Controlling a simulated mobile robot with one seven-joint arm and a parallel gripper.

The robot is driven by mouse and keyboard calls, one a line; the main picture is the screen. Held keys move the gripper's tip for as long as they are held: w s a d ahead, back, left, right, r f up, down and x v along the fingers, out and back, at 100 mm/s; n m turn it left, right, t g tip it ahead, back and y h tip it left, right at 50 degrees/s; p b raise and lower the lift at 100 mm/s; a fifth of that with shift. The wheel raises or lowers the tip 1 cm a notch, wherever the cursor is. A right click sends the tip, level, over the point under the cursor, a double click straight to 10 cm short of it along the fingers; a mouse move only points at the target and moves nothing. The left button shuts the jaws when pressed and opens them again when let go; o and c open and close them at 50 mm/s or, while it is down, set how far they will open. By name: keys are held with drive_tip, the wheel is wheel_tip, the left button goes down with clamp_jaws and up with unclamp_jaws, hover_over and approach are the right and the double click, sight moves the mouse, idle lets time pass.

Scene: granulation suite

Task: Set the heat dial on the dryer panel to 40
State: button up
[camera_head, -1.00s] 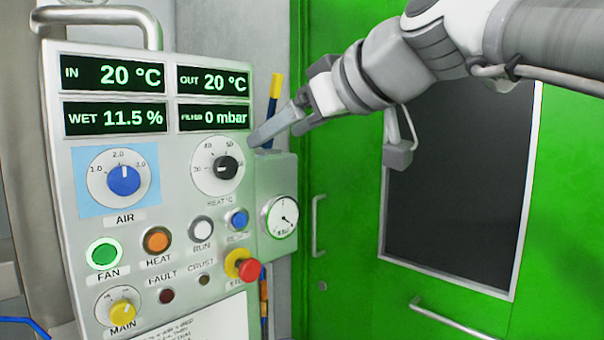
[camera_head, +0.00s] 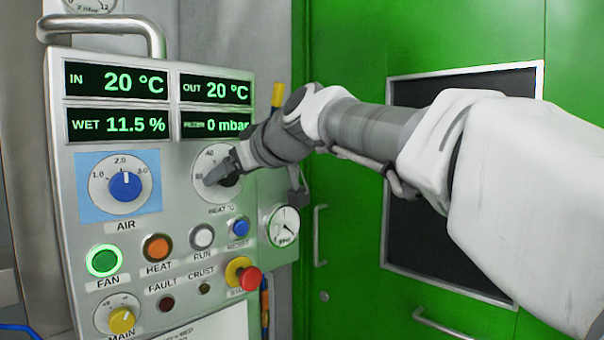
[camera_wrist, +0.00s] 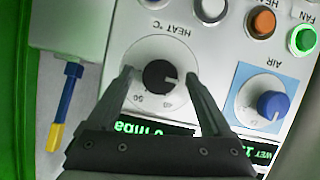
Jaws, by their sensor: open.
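The heat dial is a black knob (camera_wrist: 160,75) on a round white scale plate (camera_wrist: 150,48), seen upside down in the wrist view. A white mark on the knob points to the picture's right, with 40 and 50 printed below the knob. My gripper (camera_wrist: 161,74) is open. Its fingers stand on either side of the knob with a gap visible at each; the right finger covers part of the scale. In the head view, my gripper (camera_head: 222,174) is at the heat dial on the dryer panel (camera_head: 170,215) and hides much of the knob.
The blue air dial (camera_head: 125,186) sits left of the heat dial. Displays (camera_head: 215,124) are above. A grey box with a gauge (camera_head: 283,226) is to the right.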

drive_tip(key=shift+w+a+f, duration=0.1)
drive_tip(key=shift+w+a, duration=0.1)
drive_tip(key=shift+a, duration=0.05)
clamp_jaws()
idle(0.3)
drive_tip(key=shift+w+d+m+g+y, duration=0.15)
drive_tip(key=shift+m+g+y, duration=0.35)
drive_tip(key=shift+m, duration=0.6)
drive_tip(key=shift+f+m+g+y+b, duration=0.1)
drive_tip(key=shift+m+g+y+b, duration=0.4)
drive_tip(key=shift+m, duration=0.7)
drive_tip(key=m+g+y, duration=0.1)
drive_tip(key=m+y, duration=0.1)
drive_tip(key=m, duration=0.1)
drive_tip(key=shift+g+b, duration=0.3)
drive_tip(key=shift+b, duration=0.05)
drive_tip(key=shift+m, duration=0.4)
